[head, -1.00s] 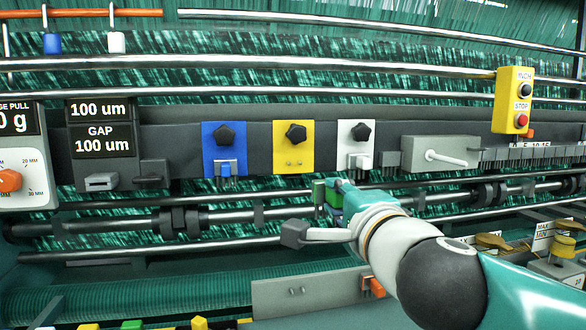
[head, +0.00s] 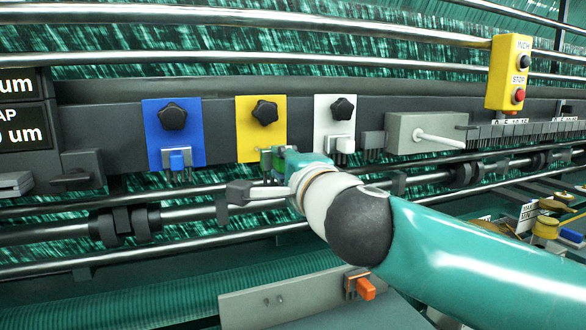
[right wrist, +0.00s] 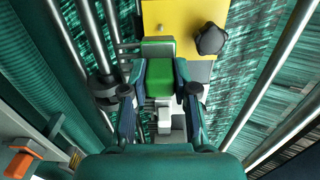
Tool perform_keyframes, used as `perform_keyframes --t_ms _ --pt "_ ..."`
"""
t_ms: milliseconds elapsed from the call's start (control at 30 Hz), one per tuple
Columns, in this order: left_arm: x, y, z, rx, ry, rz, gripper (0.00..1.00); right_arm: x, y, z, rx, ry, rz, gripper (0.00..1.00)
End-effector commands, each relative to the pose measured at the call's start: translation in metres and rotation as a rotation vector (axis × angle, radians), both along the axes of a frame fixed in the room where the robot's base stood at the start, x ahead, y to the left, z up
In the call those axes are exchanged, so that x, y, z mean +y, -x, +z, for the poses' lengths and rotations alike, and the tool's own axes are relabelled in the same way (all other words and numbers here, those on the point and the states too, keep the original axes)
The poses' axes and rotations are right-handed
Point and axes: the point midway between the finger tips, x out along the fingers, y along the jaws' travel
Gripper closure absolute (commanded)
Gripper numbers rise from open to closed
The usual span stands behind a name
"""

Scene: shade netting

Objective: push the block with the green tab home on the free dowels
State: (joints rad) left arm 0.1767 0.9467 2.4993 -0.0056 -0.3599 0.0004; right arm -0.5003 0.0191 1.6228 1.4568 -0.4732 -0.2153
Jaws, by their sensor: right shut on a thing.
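My right gripper (head: 277,163) is shut on the block with the green tab (head: 266,157), at the lower edge of the yellow plate (head: 255,107). In the right wrist view the green tab (right wrist: 156,76) sits between the two fingers, with the block's front end (right wrist: 157,48) close to the yellow plate (right wrist: 175,20). My left gripper is not in view.
A blue plate (head: 158,112) with a blue-tabbed block (head: 177,161) is on the left. A white plate (head: 323,108) with a white-tabbed block (head: 343,146) is on the right. Metal rails (head: 60,268) run below, and a grey box with a lever (head: 405,132) stands farther right.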

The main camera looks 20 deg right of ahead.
Motion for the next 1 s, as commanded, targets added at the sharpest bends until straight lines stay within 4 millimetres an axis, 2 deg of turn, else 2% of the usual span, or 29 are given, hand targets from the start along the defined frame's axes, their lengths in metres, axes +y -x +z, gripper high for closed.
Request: perform_keyframes --t_ms 533,1000 --pt "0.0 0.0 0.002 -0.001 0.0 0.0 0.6 0.003 -0.01 0.001 -0.001 0.001 0.006 1.0" --pt "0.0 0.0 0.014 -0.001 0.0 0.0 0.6 0.004 -0.043 0.002 -0.001 0.001 0.005 1.0"
